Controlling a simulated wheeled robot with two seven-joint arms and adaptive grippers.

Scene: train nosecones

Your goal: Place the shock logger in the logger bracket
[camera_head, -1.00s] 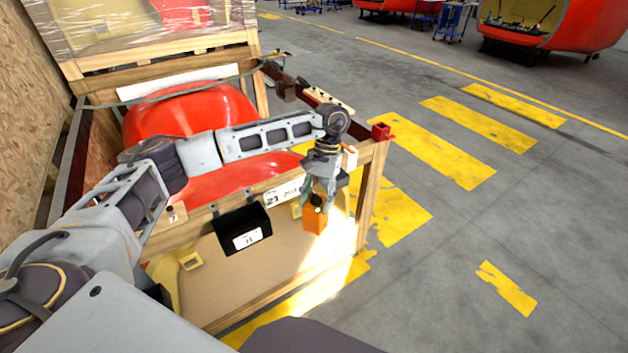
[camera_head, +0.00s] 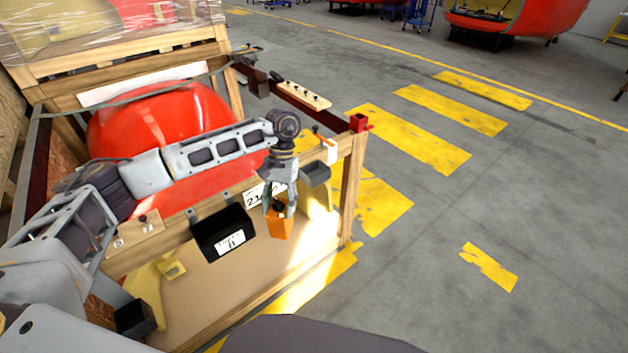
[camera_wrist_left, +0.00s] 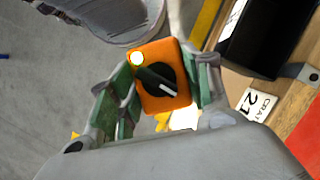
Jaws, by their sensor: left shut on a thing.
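The shock logger is an orange box (camera_head: 279,223) with a black knob on its face. It also fills the middle of the left wrist view (camera_wrist_left: 166,88), with a lit greenish-white spot at one corner. My left gripper (camera_head: 279,206) is shut on it and holds it in the air outside the crate's front rail. A black open-topped holder (camera_head: 224,235) with a white label hangs on the rail, left of the logger and apart from it. A smaller grey open holder (camera_head: 315,173) sits on the rail to the right. I cannot tell which is the logger bracket. My right gripper is not in view.
The wooden crate's corner post (camera_head: 353,190) stands to the right of the gripper. A red nosecone (camera_head: 165,125) lies inside the crate behind my arm. A "21" label (camera_head: 262,194) is on the rail. Open floor with yellow stripes (camera_head: 410,138) lies to the right.

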